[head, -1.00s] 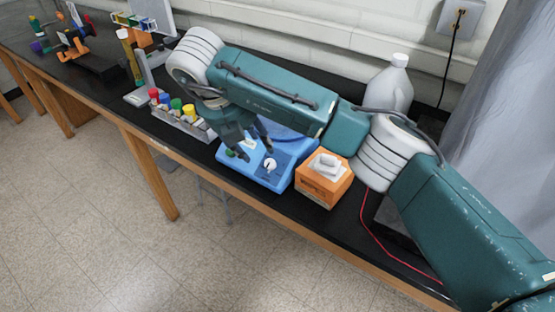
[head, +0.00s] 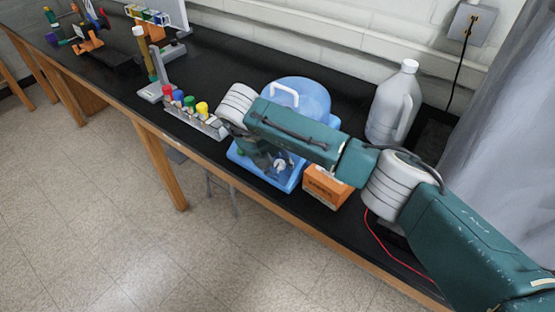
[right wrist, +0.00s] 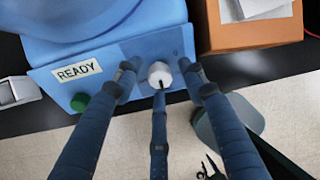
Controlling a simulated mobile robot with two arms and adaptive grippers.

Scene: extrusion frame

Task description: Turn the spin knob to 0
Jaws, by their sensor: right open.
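The spin knob (right wrist: 159,72) is a small white knob on the front panel of the blue centrifuge (head: 300,95). In the right wrist view it sits between the fingertips of my right gripper (right wrist: 160,80). The gripper is open, with one finger to each side of the knob and a third below it; I cannot tell whether any finger touches it. A short dark mark shows at the knob's lower edge; its setting cannot be read. In the head view the knob (head: 279,165) shows beside the right gripper (head: 268,160). My left gripper is not in view.
The panel also carries a READY label (right wrist: 77,70) and a green button (right wrist: 80,102). An orange tissue box (head: 326,188) stands close on the right. A rack of coloured-cap tubes (head: 194,118) stands left, a white jug (head: 394,105) behind right. The bench's front edge is near.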

